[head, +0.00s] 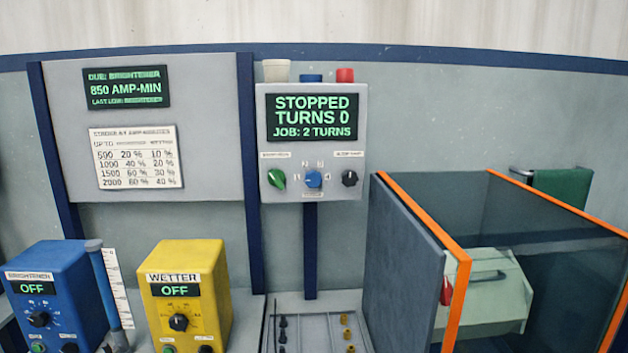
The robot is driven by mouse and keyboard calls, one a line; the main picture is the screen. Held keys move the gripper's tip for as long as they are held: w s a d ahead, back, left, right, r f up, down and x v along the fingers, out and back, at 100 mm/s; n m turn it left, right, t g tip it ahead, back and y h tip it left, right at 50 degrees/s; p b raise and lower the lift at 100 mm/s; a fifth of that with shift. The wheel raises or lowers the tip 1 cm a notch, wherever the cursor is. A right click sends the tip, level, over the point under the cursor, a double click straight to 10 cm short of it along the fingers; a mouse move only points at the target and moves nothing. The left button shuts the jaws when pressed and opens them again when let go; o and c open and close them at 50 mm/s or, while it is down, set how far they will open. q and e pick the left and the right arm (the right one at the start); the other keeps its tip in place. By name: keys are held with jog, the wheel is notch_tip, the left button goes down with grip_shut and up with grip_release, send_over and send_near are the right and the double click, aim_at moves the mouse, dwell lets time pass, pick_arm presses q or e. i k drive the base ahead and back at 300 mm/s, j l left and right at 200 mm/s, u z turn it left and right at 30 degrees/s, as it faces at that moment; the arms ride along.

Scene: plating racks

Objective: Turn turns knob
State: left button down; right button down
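The control box (262,110) stands on a dark blue post in the middle of the head view. Its screen (312,117) reads STOPPED, TURNS 0, JOB: 2 TURNS. Below the screen are three knobs in a row: a green one (276,179) at left, a blue one (313,179) in the middle and a black one (349,178) at right. The blue knob has small numbers around it and is probably the turns knob; its label is too small to read. Neither of my grippers is in view.
A blue BRIGHTENER box (70,268) and a yellow WETTER box (212,270), both showing OFF, stand at lower left. A glass-sided enclosure with orange edges (455,300) stands at right. A grey tray (318,303) with small black and brass parts lies below the control box.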

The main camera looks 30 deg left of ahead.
aim_at(313, 179)
jog(key=u, duration=1)
